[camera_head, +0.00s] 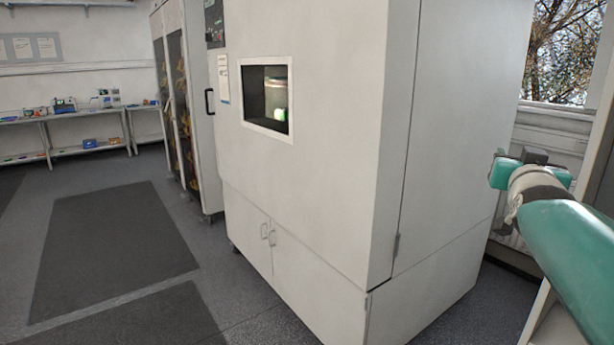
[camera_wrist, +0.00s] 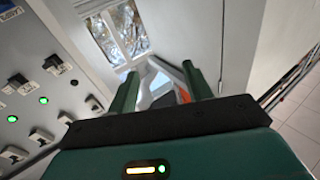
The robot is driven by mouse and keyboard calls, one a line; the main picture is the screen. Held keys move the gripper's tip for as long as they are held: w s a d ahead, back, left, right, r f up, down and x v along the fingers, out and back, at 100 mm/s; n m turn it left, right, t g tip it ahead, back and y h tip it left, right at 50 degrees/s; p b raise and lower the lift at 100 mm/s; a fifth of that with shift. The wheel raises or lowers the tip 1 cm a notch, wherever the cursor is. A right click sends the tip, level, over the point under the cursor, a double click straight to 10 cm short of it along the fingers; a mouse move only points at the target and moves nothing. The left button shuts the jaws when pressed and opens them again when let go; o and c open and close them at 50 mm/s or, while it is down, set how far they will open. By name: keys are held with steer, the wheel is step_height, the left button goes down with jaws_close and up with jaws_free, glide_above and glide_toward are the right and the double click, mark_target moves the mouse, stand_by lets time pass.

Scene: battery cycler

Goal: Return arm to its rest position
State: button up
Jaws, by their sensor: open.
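My gripper (camera_wrist: 161,72) shows in the wrist view with its two green fingers spread apart. The gap between them is empty, and a window and pale surfaces show beyond it. In the head view my teal and white arm (camera_head: 575,245) reaches in from the right edge, beside the large white cabinet (camera_head: 325,160). The arm appears apart from the cabinet's side. I cannot tell how the gripper fingers stand in the head view.
A grey panel (camera_wrist: 35,85) with switches and green lights stands close on the left in the wrist view. A window (camera_head: 565,50) is behind the arm. Shelves (camera_head: 75,118) line the far left wall. Dark mats (camera_head: 115,240) lie on open floor at left.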

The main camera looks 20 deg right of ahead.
steer(key=w+a+f+n+y, duration=0.25)
steer(key=a+f, duration=0.25)
steer(key=a, duration=0.3)
steer(key=w+a+f+n+g+y, duration=0.1)
steer(key=a+f+y, duration=0.35)
steer(key=a, duration=0.45)
steer(key=w+a+f+n+y, duration=0.25)
steer(key=a+f, duration=0.25)
steer(key=a, duration=0.3)
steer(key=s+a+f+n+g+y, duration=0.2)
steer(key=s+a+f, duration=0.3)
steer(key=a, duration=0.3)
steer(key=s+a+f+n+g+y, duration=0.2)
steer(key=s+a+f+g, duration=0.2)
steer(key=s+a+f, duration=0.2)
steer(key=a+f, duration=0.2)
steer(key=a, duration=0.1)
steer(key=shift+s+a, duration=0.2)
steer(key=shift+s, duration=0.1)
steer(key=c, duration=0.3)
steer(key=shift+d, duration=0.1)
steer(key=shift+d, duration=0.1)
